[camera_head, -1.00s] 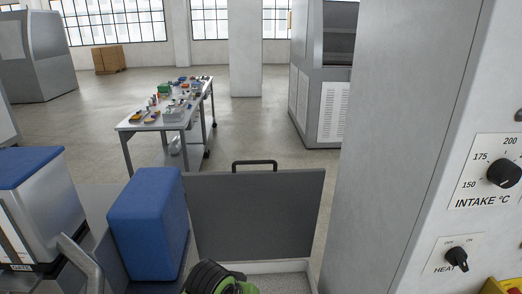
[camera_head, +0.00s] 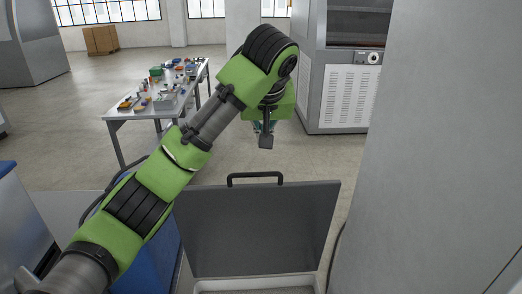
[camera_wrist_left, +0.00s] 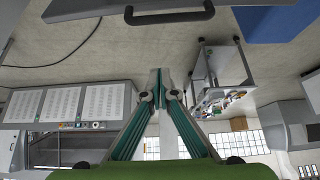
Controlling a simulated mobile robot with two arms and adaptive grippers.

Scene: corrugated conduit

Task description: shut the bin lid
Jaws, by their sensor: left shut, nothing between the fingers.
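The bin lid (camera_head: 258,228) is a dark grey panel standing raised and open behind the bin. A black handle (camera_head: 255,178) sits on its top edge. The light bin rim (camera_head: 255,285) shows at the bottom of the head view. My left gripper (camera_head: 266,141) is up beyond the lid, above and apart from the handle, with its fingers together and empty. In the left wrist view the fingers (camera_wrist_left: 161,82) meet at their tips, and the handle (camera_wrist_left: 168,15) shows at the top, not touched. My right gripper is not in view.
A blue box (camera_head: 165,240) stands left of the lid, partly behind my left arm. A tall grey cabinet (camera_head: 430,150) rises close on the right. A workbench (camera_head: 113,117) with small parts stands farther back, with open floor around it.

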